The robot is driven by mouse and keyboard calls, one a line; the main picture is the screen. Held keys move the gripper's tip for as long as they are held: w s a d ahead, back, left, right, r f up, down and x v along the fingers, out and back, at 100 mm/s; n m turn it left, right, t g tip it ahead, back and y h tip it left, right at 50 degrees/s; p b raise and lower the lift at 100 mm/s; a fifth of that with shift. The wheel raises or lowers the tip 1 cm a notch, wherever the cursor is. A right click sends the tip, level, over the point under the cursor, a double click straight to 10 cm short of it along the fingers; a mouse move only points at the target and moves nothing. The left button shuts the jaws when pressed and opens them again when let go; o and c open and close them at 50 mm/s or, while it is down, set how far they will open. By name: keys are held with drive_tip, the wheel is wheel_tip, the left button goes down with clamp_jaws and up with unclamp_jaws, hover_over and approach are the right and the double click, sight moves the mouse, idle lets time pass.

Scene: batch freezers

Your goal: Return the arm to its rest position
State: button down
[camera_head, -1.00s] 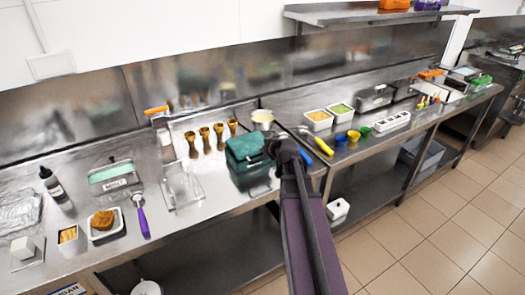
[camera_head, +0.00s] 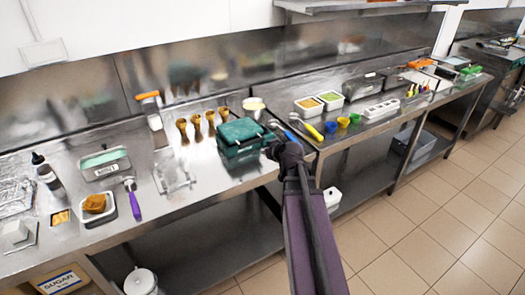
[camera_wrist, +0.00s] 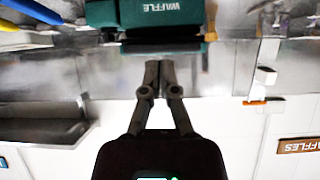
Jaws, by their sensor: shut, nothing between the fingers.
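My gripper (camera_head: 284,152) is at the end of my purple and black arm, which reaches up the middle of the head view. It is beside the front right corner of the teal waffle maker (camera_head: 238,132), close to the counter's front edge; I cannot tell whether they touch. In the wrist view the gripper's two fingers (camera_wrist: 158,68) are together with nothing between them. Their tips point at the teal waffle maker (camera_wrist: 110,14), marked "WAFFLE", at the top of that view.
The steel counter (camera_head: 215,182) runs across the view. Left of the waffle maker are several cones in a stand and a purple-handled scoop (camera_head: 134,204). To the right are a yellow-handled tool (camera_head: 312,131), topping containers and cups. Tiled floor (camera_head: 400,235) is open at right.

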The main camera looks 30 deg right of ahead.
drive_tip(key=shift+a, duration=0.15)
idle(0.4)
drive_tip(key=s+a+f+g, duration=0.4)
drive_tip(key=s+a, duration=0.3)
drive_tip(key=a, duration=0.4)
drive_tip(key=s+a+f+g, duration=0.4)
drive_tip(key=s+a+g, duration=0.3)
drive_tip(key=a, duration=0.4)
drive_tip(key=shift+s+a+f, duration=0.15)
drive_tip(key=shift+s+f, duration=0.2)
drive_tip(key=shift+s, duration=0.15)
